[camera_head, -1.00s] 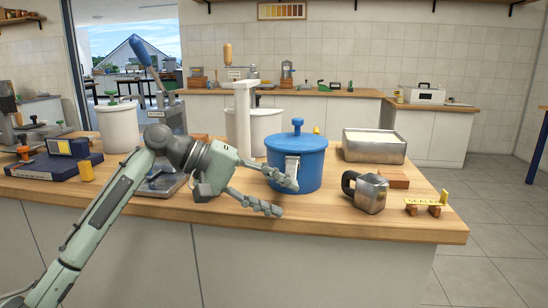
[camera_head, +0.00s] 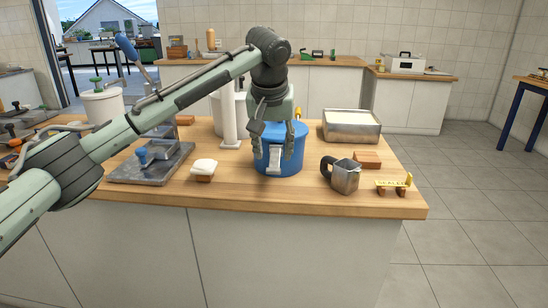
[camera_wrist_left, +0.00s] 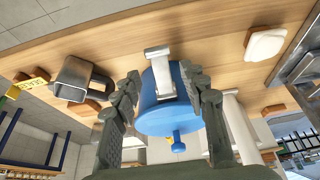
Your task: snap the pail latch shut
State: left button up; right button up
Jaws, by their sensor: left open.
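The blue pail (camera_head: 292,160) stands upright on the wooden counter, and shows upside down in the wrist view (camera_wrist_left: 152,112). Its pale metal latch (camera_head: 274,158) is on the front side; in the wrist view the latch (camera_wrist_left: 158,70) is a strip with a wider crossbar end. I cannot tell whether the latch lies fully flat. My left gripper (camera_head: 273,152) points down over the pail, open, one finger either side of the latch. In the wrist view my left gripper (camera_wrist_left: 160,76) has nothing between its fingers except the view of pail and latch. The lid knob (camera_wrist_left: 178,143) shows there too.
A metal jug (camera_head: 345,177) and a yellow sign (camera_head: 393,184) stand right of the pail. A metal tray (camera_head: 351,131) is behind right. A white block (camera_head: 204,166) and a grey plate device (camera_head: 150,168) lie to the left. Counter in front is mostly clear.

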aim_at(274, 166)
pick_arm(q)
jog(key=shift+x, duration=2)
jog(key=shift+f, duration=0.1)
grip_shut()
